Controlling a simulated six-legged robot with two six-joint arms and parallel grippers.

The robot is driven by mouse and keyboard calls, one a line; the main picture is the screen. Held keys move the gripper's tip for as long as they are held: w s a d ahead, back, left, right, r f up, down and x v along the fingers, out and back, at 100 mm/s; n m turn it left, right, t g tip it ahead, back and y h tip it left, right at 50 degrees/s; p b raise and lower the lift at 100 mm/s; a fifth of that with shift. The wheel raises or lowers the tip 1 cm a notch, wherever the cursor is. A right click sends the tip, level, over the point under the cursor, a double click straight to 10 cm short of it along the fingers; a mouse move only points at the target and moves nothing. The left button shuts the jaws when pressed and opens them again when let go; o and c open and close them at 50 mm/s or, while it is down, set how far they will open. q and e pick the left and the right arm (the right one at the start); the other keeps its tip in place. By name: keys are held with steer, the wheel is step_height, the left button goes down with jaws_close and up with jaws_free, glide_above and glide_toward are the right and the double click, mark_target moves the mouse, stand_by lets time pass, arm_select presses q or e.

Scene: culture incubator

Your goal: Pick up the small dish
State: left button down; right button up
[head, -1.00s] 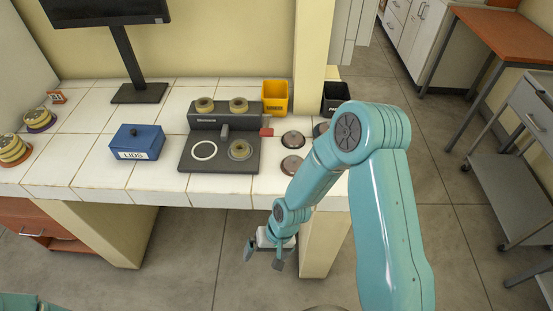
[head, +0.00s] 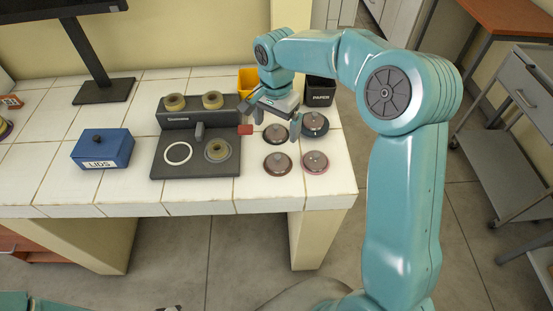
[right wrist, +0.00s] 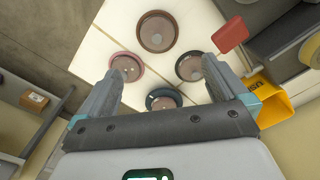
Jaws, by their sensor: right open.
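Several round, lidded dishes stand on the right end of the white tiled bench. The back left dish (head: 275,134) looks the smallest and has a dark rim; it also shows in the right wrist view (right wrist: 189,67). Around it are a blue-grey-rimmed dish (head: 316,124), a pink-rimmed dish (head: 315,162) and a wider brown dish (head: 277,163). My right gripper (head: 277,120) is open and empty above the back dishes. In the right wrist view its fingers (right wrist: 163,66) are spread, with the dishes between and beyond them. My left gripper is out of view.
A dark device (head: 170,172) with a red tab (head: 245,129) stands left of the dishes. A yellow bin (head: 247,80) and a black bin (head: 320,92) are behind. A blue LIDS box (head: 103,148) is farther left. Bare tiles lie along the front edge.

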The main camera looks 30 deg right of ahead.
glide_above(278, 156)
step_height(278, 156, down, 8)
steer(key=shift+a+r+p, duration=0.1)
steer(key=shift+r+p, duration=0.05)
steer(key=shift+p, duration=0.15)
steer(key=shift+w+f, duration=0.1)
steer(key=shift+f, duration=0.2)
steer(key=f, duration=0.2)
steer(key=f+p, duration=0.1)
steer(key=f, duration=0.1)
steer(key=shift+s+p, duration=0.2)
steer(key=shift+p, duration=0.1)
steer(key=shift+w+f, duration=0.1)
steer(key=shift+f, duration=0.35)
steer(key=c, duration=1)
steer(key=shift+c, duration=0.7)
steer(key=shift+r, duration=0.1)
